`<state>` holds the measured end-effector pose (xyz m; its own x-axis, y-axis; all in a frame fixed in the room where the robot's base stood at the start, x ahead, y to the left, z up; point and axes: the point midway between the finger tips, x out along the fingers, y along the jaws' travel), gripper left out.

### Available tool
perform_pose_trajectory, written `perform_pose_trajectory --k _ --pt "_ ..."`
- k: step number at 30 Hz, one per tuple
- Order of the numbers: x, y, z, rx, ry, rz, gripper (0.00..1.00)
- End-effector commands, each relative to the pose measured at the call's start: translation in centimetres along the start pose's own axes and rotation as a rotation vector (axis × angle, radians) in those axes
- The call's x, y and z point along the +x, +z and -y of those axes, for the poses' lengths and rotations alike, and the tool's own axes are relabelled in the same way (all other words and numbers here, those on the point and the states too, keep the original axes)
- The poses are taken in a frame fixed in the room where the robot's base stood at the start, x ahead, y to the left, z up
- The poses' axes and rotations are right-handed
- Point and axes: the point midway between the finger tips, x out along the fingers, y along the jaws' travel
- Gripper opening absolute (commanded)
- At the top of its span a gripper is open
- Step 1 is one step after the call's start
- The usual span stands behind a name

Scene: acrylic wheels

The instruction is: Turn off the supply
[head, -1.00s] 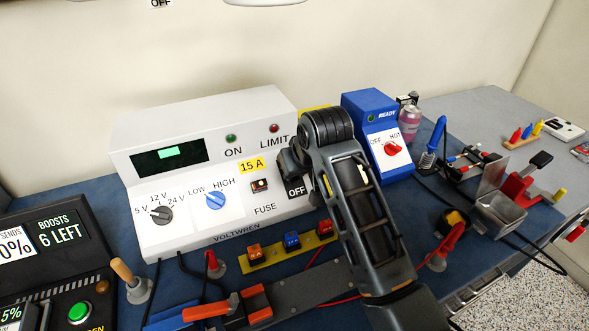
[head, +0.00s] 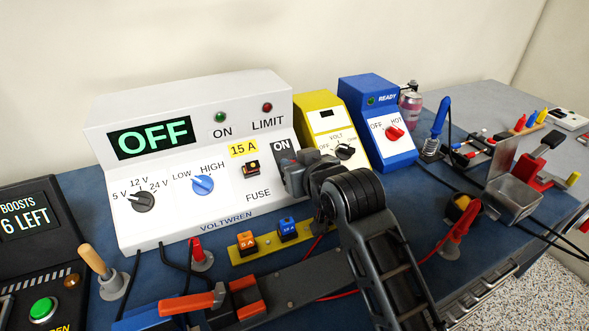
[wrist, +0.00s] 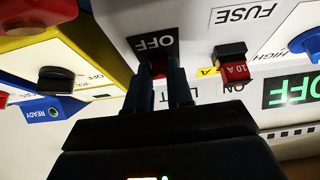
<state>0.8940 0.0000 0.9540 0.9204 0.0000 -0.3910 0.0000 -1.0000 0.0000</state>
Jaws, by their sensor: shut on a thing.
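The supply (head: 170,228) is the white VOLTWREN box at the back left. Its display (head: 152,138) reads OFF in green letters. The ON lamp (head: 220,118) and LIMIT lamp (head: 266,107) look dim. In the wrist view, which is upside down, my gripper (wrist: 170,82) is shut on the red switch (wrist: 158,69) beside the OFF label (wrist: 153,44). Most of the switch is hidden between the fingers.
A yellow unit (head: 318,100) and a blue unit (head: 375,100) stand right of the supply. Several clips, cables and a fuse strip (head: 262,251) lie in front. A black console (head: 35,190) is at left.

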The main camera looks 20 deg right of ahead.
Motion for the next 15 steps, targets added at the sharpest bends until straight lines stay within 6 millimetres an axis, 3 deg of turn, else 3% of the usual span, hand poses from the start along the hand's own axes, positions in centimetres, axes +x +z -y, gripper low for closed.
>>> perform_pose_trajectory --k 12,13,15 --pt "-0.01 0.06 0.00 0.000 0.000 -0.007 0.00" --pt "-0.01 0.06 0.00 0.000 0.000 -0.007 0.23" --pt "0.00 0.07 0.00 0.000 0.000 -0.006 0.30"
